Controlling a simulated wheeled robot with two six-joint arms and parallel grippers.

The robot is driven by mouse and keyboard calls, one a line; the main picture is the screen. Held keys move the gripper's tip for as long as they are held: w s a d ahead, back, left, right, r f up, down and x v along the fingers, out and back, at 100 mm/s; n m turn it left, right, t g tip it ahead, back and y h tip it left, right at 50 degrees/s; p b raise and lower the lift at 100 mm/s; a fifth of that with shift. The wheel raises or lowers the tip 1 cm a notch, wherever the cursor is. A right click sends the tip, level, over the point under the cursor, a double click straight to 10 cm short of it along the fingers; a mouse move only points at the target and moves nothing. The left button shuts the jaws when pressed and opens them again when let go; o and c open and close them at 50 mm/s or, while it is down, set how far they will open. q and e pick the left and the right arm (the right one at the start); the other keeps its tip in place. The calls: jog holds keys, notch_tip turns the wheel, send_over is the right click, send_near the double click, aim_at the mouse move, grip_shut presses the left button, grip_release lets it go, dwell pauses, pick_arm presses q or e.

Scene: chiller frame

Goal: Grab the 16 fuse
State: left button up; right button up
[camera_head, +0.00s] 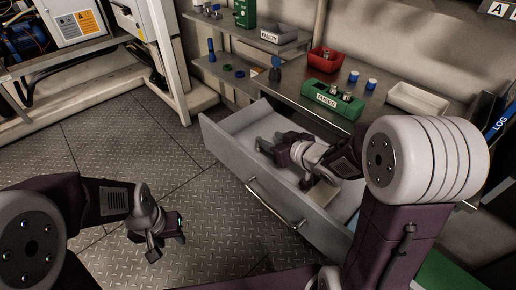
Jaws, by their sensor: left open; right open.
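A green box labelled FUSES (322,99) stands on the workbench, with a few small metal-capped fuses (346,97) in it. No rating is readable, so I cannot tell which fuse is the 16. An open grey drawer (232,150) juts out below the bench. My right gripper (269,152) is open inside the drawer, below and left of the fuse box, and the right arm hides part of the drawer's inside. A flat tan piece (322,194) lies in the drawer under that arm. My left gripper (167,247) is open and empty above the floor.
A red bin (323,62), blue-and-white cylinders (353,77), a white tray (418,98) and a grey FAULTY tray (281,38) are on the bench and shelf. The drawer handle (271,207) faces the clear floor. A white-framed machine (160,60) stands at left.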

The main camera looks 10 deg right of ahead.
notch_tip(320, 180, down, 2)
jog(key=shift+f+b, duration=0.2)
jog(key=shift+b, duration=0.45)
jog(key=shift+b+x, duration=1.05)
jog(key=shift+x, duration=0.75)
jog(key=shift+w+a, duration=0.1)
jog(key=shift+w, duration=0.1)
jog(key=b+x, duration=0.2)
jog(key=x, duration=0.2)
jog(key=shift+w+f+b, duration=0.2)
jog(key=shift+w+b, duration=0.05)
jog(key=shift+b, duration=0.15)
jog(key=shift+w, duration=0.25)
pick_arm(q)
notch_tip(320, 180, down, 7)
pick_arm(e)
jog(key=shift+r, duration=0.1)
pick_arm(q)
jog(key=shift+f, duration=0.1)
pick_arm(e)
grip_shut()
